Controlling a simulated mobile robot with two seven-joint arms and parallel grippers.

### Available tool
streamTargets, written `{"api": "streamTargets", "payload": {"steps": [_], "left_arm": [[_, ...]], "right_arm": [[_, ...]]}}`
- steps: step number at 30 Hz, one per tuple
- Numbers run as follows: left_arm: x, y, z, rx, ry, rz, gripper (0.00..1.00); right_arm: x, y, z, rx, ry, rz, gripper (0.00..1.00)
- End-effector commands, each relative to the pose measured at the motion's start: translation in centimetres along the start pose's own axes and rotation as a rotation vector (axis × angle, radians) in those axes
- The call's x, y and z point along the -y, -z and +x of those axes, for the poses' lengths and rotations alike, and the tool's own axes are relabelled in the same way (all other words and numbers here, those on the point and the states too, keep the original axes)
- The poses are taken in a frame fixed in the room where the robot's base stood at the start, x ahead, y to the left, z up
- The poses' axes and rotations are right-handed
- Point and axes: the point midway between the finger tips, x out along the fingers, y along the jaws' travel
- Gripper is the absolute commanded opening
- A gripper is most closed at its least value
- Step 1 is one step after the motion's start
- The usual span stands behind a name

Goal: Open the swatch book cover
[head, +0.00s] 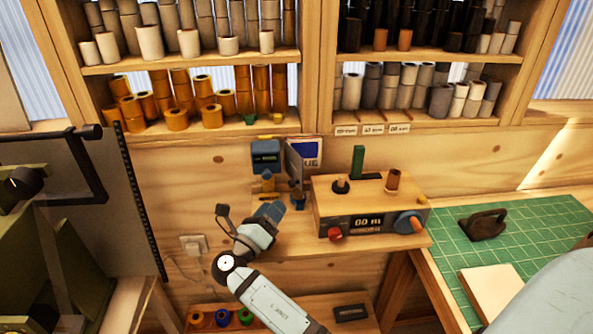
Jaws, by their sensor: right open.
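The swatch book (308,150) stands upright against the back wall, at the back of the wooden bench. It shows a blue and white face with partly hidden lettering. A thin grey panel, which looks like its cover (293,160), stands out at an angle at its left side. My right gripper (282,203) is open, just below and in front of the book. The fingertips are small here, and I cannot tell whether they touch the panel. My left gripper is not in view.
A blue-grey device (265,154) is close at the book's left. A wooden meter box (368,207) with knobs stands at the right. Shelves of rolls (190,62) hang above. A green cutting mat (530,240) holds a dark iron-like tool (485,225).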

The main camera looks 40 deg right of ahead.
Motion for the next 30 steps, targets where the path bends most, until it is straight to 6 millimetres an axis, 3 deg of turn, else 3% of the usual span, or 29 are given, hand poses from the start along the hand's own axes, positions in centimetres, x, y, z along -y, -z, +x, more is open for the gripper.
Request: {"api": "streamTargets", "payload": {"steps": [8, 14, 22, 30], "left_arm": [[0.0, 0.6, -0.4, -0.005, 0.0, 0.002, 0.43], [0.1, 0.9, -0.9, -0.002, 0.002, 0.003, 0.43], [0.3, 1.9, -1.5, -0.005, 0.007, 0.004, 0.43], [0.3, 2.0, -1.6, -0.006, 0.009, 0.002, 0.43]], "right_arm": [[0.6, 0.1, -0.7, 0.013, -0.003, -0.098, 0.48], [0.7, 0.0, 1.3, 0.013, -0.001, -0.097, 0.48], [0.6, -0.1, 5.5, 0.014, -0.001, -0.096, 0.48], [0.5, 0.1, 6.5, 0.012, -0.003, -0.094, 0.48]]}}
